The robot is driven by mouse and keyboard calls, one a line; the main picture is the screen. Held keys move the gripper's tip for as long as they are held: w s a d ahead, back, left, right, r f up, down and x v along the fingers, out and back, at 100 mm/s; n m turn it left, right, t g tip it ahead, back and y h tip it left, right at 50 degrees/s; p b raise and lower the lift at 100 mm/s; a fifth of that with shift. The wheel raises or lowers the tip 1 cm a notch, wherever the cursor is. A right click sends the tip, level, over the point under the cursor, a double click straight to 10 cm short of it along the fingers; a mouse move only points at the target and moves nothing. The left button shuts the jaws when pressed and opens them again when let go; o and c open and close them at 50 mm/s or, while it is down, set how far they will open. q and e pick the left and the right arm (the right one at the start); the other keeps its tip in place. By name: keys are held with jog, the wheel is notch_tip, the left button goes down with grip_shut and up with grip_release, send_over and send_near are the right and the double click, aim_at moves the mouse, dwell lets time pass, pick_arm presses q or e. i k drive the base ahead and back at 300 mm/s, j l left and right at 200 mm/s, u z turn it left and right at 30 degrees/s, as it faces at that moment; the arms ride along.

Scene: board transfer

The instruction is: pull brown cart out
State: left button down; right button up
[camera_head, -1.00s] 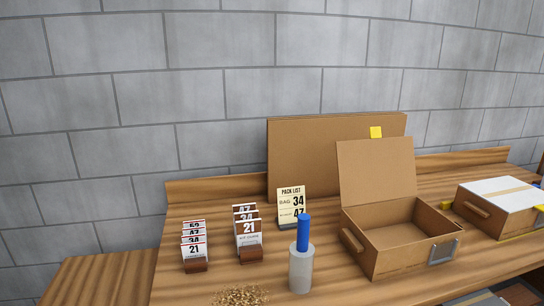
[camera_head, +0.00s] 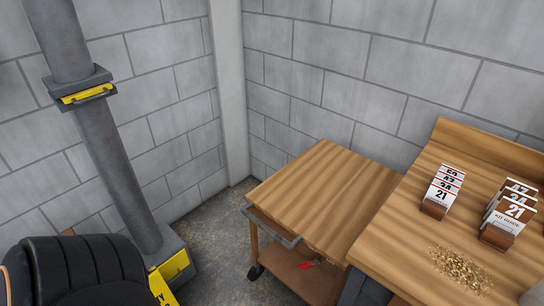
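The brown cart (camera_head: 325,188) stands in the corner, against the back wall and close beside the left side of the workbench. It has a wooden top, a lower shelf (camera_head: 292,262), a grey handle (camera_head: 272,228) along its front left edge and a dark caster at the floor. A small red object (camera_head: 310,264) lies on the lower shelf. Neither of my grippers is in view.
The workbench (camera_head: 413,252) at the right carries card holders (camera_head: 440,195) and a pile of small grains (camera_head: 459,268). A grey pipe (camera_head: 108,150) stands at the left, with a black chair (camera_head: 75,270) in front. Bare floor (camera_head: 215,225) lies left of the cart.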

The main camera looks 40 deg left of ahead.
aim_at(318, 203)
jog(key=u, duration=1.15)
